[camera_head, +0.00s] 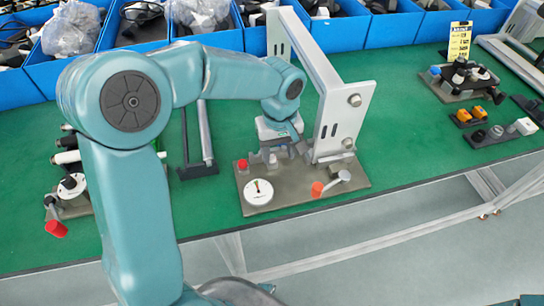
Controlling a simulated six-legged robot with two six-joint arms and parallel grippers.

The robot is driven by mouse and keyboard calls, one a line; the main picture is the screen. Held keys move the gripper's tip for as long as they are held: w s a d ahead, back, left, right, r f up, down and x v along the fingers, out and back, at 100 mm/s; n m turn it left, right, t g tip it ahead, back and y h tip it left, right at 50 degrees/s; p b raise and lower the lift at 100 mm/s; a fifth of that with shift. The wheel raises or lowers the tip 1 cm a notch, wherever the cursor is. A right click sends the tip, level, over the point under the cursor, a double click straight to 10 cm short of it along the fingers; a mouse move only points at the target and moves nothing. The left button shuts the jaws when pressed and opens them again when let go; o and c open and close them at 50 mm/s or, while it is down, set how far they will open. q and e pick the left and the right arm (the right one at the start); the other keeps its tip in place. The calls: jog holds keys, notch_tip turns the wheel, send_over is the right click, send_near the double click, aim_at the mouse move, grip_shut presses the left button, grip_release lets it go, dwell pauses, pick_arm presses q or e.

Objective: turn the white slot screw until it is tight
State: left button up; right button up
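A round white disc (258,192) with a narrow dark and orange mark across its face lies on the front left of a grey-brown plate (290,203). I take it for the white slot screw, though its slot is too small to read clearly. My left gripper (284,157) points down over the back of the plate, behind the disc and apart from it. Its grey fingers look spread, and I see nothing held between them. My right gripper is not in view.
On the same plate are a red knob (242,164) and an orange-red part (317,189) beside a white lever (338,181). A tall white frame (345,112) stands close right of my gripper. Blue bins (343,33) line the back.

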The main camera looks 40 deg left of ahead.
pick_arm(q)
jog(key=shift+s+d, duration=0.1)
jog(key=shift+s, duration=0.05)
jog(key=shift+s+a, duration=0.25)
jog(key=shift+s+a, duration=0.15)
jog(key=shift+s, duration=0.05)
dwell(0.3)
